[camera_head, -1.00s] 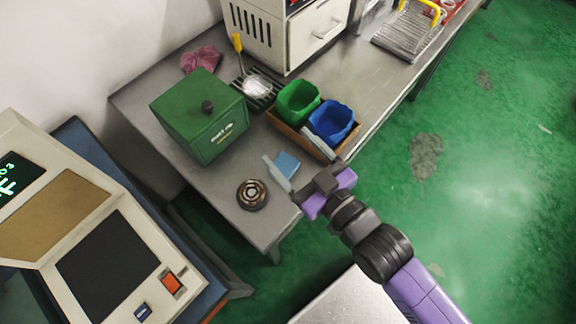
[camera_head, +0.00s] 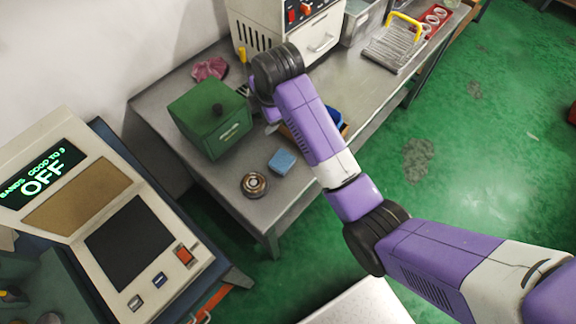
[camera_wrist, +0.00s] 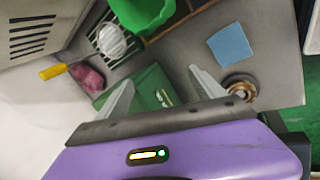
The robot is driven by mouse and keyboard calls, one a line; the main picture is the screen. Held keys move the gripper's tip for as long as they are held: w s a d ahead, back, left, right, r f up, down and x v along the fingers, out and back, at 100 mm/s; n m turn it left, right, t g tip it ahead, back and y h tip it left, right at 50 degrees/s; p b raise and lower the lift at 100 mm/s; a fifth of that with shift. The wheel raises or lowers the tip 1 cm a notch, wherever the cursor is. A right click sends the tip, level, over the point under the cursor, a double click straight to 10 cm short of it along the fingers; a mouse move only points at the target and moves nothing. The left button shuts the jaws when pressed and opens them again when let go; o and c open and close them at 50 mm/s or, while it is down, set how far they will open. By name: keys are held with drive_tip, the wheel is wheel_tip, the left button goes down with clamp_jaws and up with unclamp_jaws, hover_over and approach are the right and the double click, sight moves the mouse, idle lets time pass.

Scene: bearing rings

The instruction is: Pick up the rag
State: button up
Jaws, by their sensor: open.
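The rag (camera_head: 210,69) is a crumpled pink cloth lying at the back left of the steel table, behind the green box (camera_head: 210,115). In the wrist view the rag (camera_wrist: 88,78) shows at the upper left, beyond my left finger and apart from it. My gripper (camera_wrist: 160,90) is open and empty, its two pale fingers spread above the green box (camera_wrist: 152,88). In the head view my arm's wrist hides most of the gripper.
A yellow-handled brush (camera_wrist: 55,71) lies beside the rag. A blue square pad (camera_head: 282,161) and a round bearing (camera_head: 254,184) lie near the table's front end. A beige machine (camera_head: 300,30) stands behind. My arm covers most of the bins.

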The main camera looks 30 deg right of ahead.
sight(282, 160)
drive_tip(key=s+f+n+g, duration=0.1)
drive_tip(key=s, duration=0.2)
drive_tip(key=s+f+n+g, duration=0.1)
drive_tip(key=s+g, duration=0.1)
drive_tip(key=s, duration=0.1)
drive_tip(key=s+f+n+g, duration=0.1)
drive_tip(key=s+n, duration=0.1)
drive_tip(key=s, duration=0.1)
drive_tip(key=shift+d+f, duration=0.2)
drive_tip(key=shift+s+n+g, duration=0.3)
drive_tip(key=shift+w+d+f+p, duration=0.1)
drive_tip(key=shift+f+p, duration=0.2)
drive_tip(key=shift+f, duration=1.7)
drive_tip(key=shift+w+f+p, duration=0.1)
drive_tip(key=shift+f+p, duration=0.15)
drive_tip(key=shift+f, duration=1.7)
drive_tip(key=shift+c, duration=0.2)
drive_tip(key=c, duration=1.4)
